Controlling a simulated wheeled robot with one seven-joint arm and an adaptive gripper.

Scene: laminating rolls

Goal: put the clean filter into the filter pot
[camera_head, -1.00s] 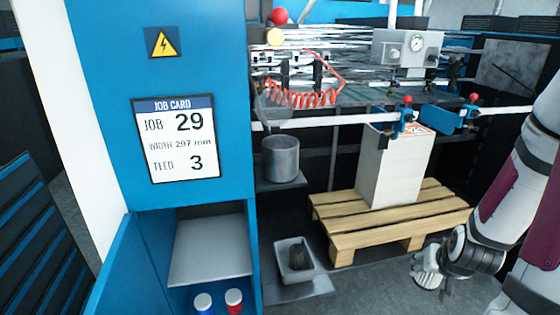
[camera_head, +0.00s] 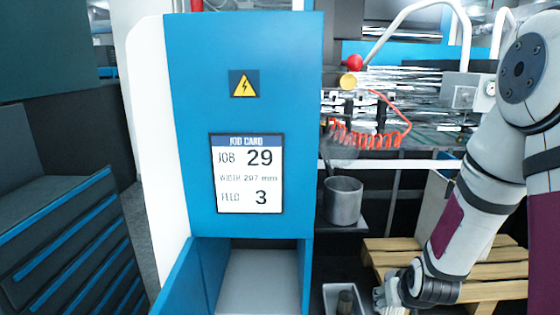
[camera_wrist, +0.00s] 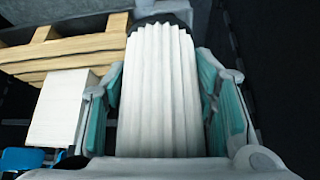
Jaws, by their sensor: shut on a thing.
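A white pleated filter with a dark end fills the middle of the wrist view (camera_wrist: 160,90). My gripper (camera_wrist: 163,110) is shut on it, with one teal-padded finger on each side. In the head view my gripper (camera_head: 386,296) hangs low at the right, below and to the right of the grey cylindrical pot (camera_head: 343,203). The pot stands upright on a dark shelf beside the blue cabinet. Its inside is not clear to see. A dark filter (camera_head: 345,302) stands in a pale tray (camera_head: 328,294) below the pot, partly cut off by the frame.
The blue cabinet (camera_head: 245,115) with its job card stands left of the pot. A red coiled hose (camera_head: 370,138) hangs above and behind the pot. A wooden pallet (camera_head: 490,271) lies at the right, behind my arm. Dark drawers (camera_head: 70,240) stand at the far left.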

